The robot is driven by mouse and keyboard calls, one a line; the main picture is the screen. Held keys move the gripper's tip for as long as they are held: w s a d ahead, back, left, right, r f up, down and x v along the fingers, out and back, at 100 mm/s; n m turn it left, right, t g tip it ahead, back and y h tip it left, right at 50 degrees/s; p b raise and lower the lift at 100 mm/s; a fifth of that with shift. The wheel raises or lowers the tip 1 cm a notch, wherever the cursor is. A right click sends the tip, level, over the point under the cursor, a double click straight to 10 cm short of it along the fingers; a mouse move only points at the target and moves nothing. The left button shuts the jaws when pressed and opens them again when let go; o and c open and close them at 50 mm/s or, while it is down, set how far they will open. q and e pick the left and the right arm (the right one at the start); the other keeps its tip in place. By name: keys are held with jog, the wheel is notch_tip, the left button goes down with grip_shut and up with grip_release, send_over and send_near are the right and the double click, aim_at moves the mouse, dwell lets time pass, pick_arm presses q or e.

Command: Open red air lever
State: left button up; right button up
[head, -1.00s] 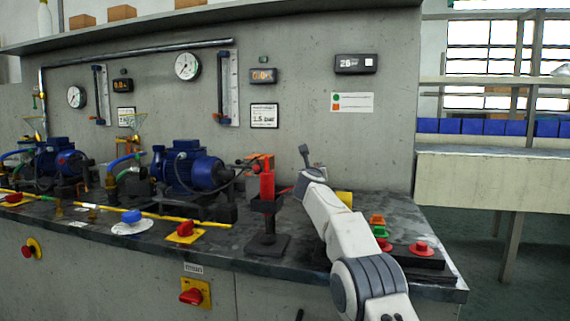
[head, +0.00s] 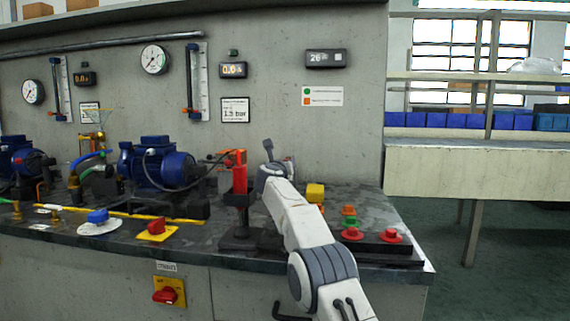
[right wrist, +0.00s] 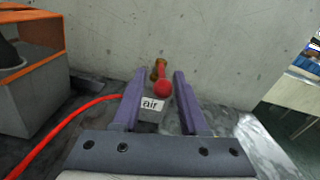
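The red air lever (right wrist: 162,87) has a round red knob and a brass-coloured part behind it, above a white label reading "air" (right wrist: 152,104). In the right wrist view my right gripper (right wrist: 160,73) is open, its two purple fingers either side of the lever and apart from it. The fingers hold nothing. In the head view my right arm reaches over the bench, and its wrist (head: 272,180) is close to the wall, beside a red cylinder on a black stand (head: 240,182). I cannot make out the lever in the head view. My left gripper is not in view.
A grey box with an orange band (right wrist: 30,80) stands left of the gripper, with a red hose (right wrist: 65,130) running past. The concrete wall (right wrist: 200,35) is just beyond. Coloured buttons (head: 352,234) and a yellow block (head: 315,193) lie right of the arm.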

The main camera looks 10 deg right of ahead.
jog(key=shift+r, duration=0.15)
notch_tip(320, 180, up, 5)
jog(key=p, duration=0.4)
jog(key=shift+f+p, duration=0.2)
jog(key=shift+p, duration=0.2)
jog(key=s+d+r+b, duration=0.2)
jog(key=s+d+r, duration=0.4)
jog(key=s+d, duration=0.1)
jog(key=shift+s+d, duration=0.4)
jog(key=shift+d, duration=0.45)
